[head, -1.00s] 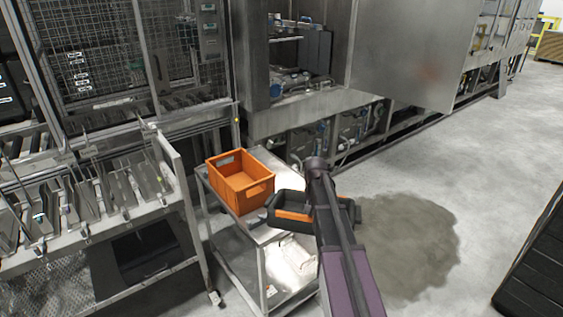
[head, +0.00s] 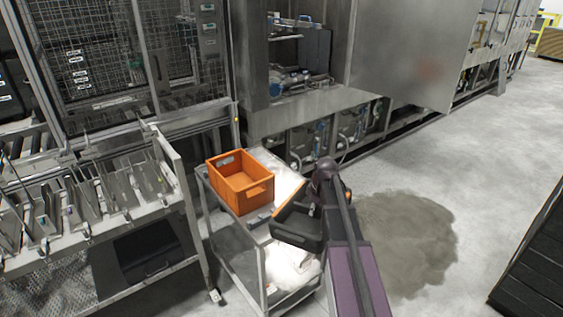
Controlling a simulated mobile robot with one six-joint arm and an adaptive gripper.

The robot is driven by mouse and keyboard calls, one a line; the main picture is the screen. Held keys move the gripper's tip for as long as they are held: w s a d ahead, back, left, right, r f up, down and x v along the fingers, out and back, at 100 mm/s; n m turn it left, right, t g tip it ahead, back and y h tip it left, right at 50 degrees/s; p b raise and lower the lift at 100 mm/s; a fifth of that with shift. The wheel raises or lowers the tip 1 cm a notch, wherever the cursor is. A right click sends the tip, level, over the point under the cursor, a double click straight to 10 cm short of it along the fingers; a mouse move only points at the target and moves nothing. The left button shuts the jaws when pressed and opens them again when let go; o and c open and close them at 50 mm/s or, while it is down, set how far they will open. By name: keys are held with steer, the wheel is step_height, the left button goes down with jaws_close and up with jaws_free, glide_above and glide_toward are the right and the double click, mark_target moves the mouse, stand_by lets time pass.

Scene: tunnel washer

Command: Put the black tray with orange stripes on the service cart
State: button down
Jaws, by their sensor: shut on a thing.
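The black tray with orange stripes (head: 298,231) is at the end of my arm, over the right side of the service cart (head: 286,183). It looks tilted, and my arm hides part of it. My gripper (head: 323,186) is shut on the tray; its fingers are mostly hidden behind the wrist. The cart is a metal frame with an upper and a lower level. I cannot tell whether the tray touches the cart's top.
An orange crate (head: 240,184) stands on the cart's upper level, left of the tray. A metal rack (head: 95,200) stands close to the cart's left. The washer machine (head: 325,105) is behind. Floor with a dark wet patch (head: 408,240) lies open to the right.

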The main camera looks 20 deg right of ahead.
mark_target(315, 219)
steer(key=n, duration=0.2)
steer(key=r+n, duration=0.1)
steer(key=n, duration=0.1)
steer(key=shift+s+y+p, duration=0.2)
steer(key=shift+y+p, duration=0.1)
steer(key=shift+y, duration=0.1)
steer(key=n, duration=0.2)
steer(key=n+g, duration=0.1)
steer(key=shift+s+r+n+p, duration=0.25)
steer(key=shift+r+n+p, duration=0.1)
steer(key=shift+n, duration=0.05)
steer(key=n, duration=0.3)
steer(key=r+n+g, duration=0.1)
steer(key=n, duration=0.1)
steer(key=shift+s+a+y+p, duration=0.15)
steer(key=shift+s+y+p, duration=0.2)
steer(key=shift+s+y, duration=0.05)
steer(key=shift+n, duration=0.4)
